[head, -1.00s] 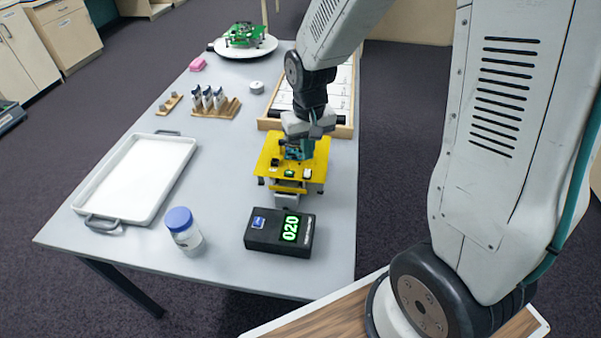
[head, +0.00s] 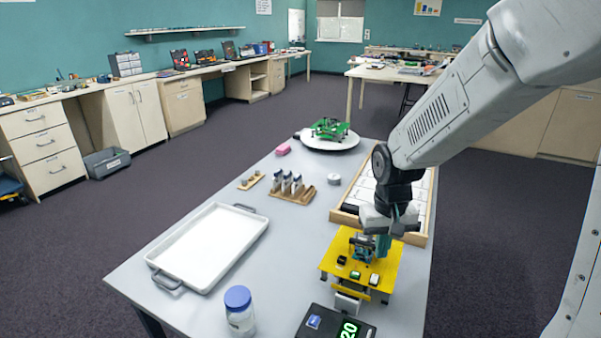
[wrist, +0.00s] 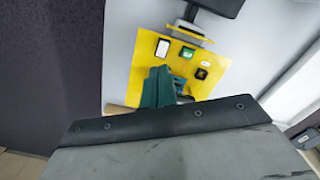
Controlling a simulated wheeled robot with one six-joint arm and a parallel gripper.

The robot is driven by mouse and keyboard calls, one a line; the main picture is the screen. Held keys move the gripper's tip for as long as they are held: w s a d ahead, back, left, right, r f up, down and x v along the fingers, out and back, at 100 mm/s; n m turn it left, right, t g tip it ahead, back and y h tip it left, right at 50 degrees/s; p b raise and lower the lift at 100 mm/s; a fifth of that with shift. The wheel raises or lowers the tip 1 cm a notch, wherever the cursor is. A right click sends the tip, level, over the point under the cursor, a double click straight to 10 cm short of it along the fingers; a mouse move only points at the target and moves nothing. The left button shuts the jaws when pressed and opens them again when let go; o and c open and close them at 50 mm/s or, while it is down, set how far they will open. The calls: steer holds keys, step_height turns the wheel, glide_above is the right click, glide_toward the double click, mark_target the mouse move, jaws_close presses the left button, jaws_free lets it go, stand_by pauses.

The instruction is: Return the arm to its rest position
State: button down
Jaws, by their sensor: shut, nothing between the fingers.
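My arm reaches out over the table (head: 225,295) from the right in the head view. My gripper (head: 381,248) points down at the yellow board (head: 384,292), over its back part. Its teal fingers are shut and hold nothing. The wrist view shows the gripper (wrist: 157,90) in front of the yellow board (wrist: 150,71), with small dark and white modules around it. I cannot tell whether the fingertips touch the board.
A black box with a green display (head: 328,325) lies in front of the board. A framed tray (head: 421,210) is behind it. A white tray (head: 205,250), a blue-lidded jar (head: 239,310), a vial rack (head: 291,195) and a green board on a plate (head: 330,129) stand around.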

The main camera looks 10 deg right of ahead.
steer(key=s+r, duration=0.7)
steer(key=s, duration=0.3)
steer(key=s+d+r+t, duration=0.1)
steer(key=s+r, duration=0.7)
steer(key=s, duration=0.3)
steer(key=shift+s+d+r+n, duration=0.15)
steer(key=shift+s+r+n, duration=0.1)
steer(key=shift+s+n, duration=0.05)
